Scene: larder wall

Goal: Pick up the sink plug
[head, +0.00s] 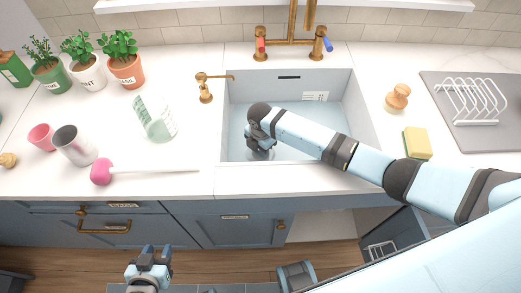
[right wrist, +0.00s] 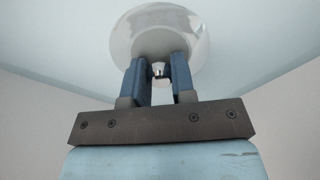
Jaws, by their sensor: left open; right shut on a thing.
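The sink plug, a round shiny metal disc with a small knob, shows in the right wrist view (right wrist: 190,35). In the head view a sliver of it shows below my right gripper (head: 262,143), inside the pale blue sink (head: 353,112). The two blue fingers of my right gripper (right wrist: 158,72) are shut on the knob. I cannot tell whether the disc touches the sink floor. My left gripper (head: 150,255) is open and empty, low in front of the cabinets. My right wrist and forearm hide part of the sink.
A brass tap (head: 290,42) stands behind the sink, with a soap dispenser (head: 205,92) left of it. A pink-headed plunger (head: 102,172), cups, a glass and potted herbs are on the left counter. A wooden-handled brush (head: 398,96), sponge (head: 417,142) and rack (head: 470,100) are right.

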